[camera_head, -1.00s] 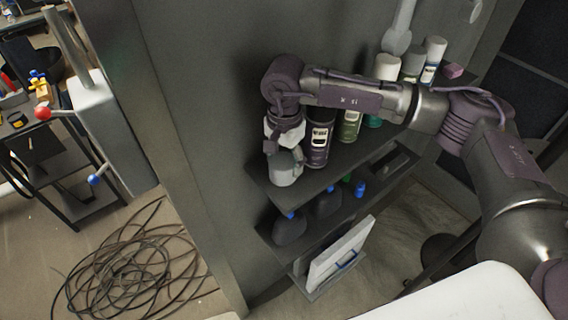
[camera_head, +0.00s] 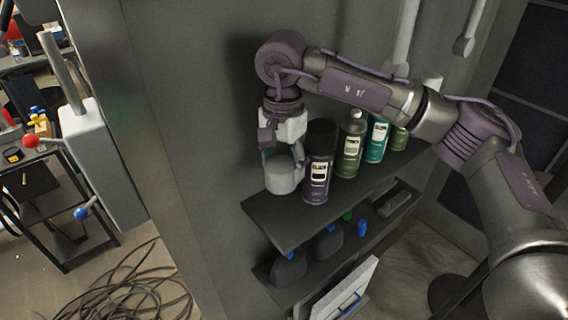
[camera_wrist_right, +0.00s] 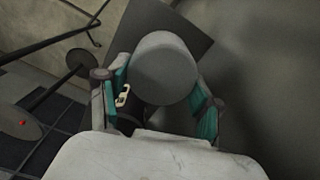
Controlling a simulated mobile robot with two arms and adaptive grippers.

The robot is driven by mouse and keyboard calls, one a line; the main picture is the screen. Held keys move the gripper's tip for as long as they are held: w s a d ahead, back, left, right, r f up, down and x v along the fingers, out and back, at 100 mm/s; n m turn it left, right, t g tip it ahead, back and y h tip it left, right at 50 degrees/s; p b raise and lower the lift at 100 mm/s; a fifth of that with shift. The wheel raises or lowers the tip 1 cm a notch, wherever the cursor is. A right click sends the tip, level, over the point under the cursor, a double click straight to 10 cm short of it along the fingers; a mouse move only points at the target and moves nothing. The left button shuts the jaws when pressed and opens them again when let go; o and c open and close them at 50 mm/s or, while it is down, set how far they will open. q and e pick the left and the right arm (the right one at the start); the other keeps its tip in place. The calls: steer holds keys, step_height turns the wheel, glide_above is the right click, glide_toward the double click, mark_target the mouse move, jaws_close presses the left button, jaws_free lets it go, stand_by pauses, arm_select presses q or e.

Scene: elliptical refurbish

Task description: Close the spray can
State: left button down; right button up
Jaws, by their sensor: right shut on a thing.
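My right gripper (camera_head: 283,160) is shut on a grey, round cap (camera_head: 281,178) at the left end of the upper shelf, left of a dark purple spray can (camera_head: 317,170). In the right wrist view the cap (camera_wrist_right: 165,68) sits between the two teal-padded fingers. I cannot tell whether the cap touches the shelf. The purple can stands upright with a black top. Right of it stands an olive spray can (camera_head: 349,155) with a narrow grey top and no wide cap visible. A teal can (camera_head: 376,142) stands beyond it. My left gripper is out of view.
The upper shelf (camera_head: 300,214) is fixed to a grey wall. Dark bottles (camera_head: 290,268) with blue tops stand on the lower shelf.

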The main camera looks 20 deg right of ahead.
steer(key=s+d+f+n, duration=0.1)
steer(key=s+f+n, duration=0.2)
steer(key=s+d+f+n+b, duration=0.1)
steer(key=s+f+n, duration=0.1)
steer(key=s+n, duration=0.1)
steer(key=s+d+f+n+b, duration=0.1)
steer(key=s+f+n, duration=0.2)
steer(key=s+n, duration=0.1)
steer(key=shift+s+d+f+n, duration=0.1)
steer(key=shift+d+f+n, duration=0.25)
steer(key=shift+n, duration=0.15)
steer(key=shift+a, duration=0.1)
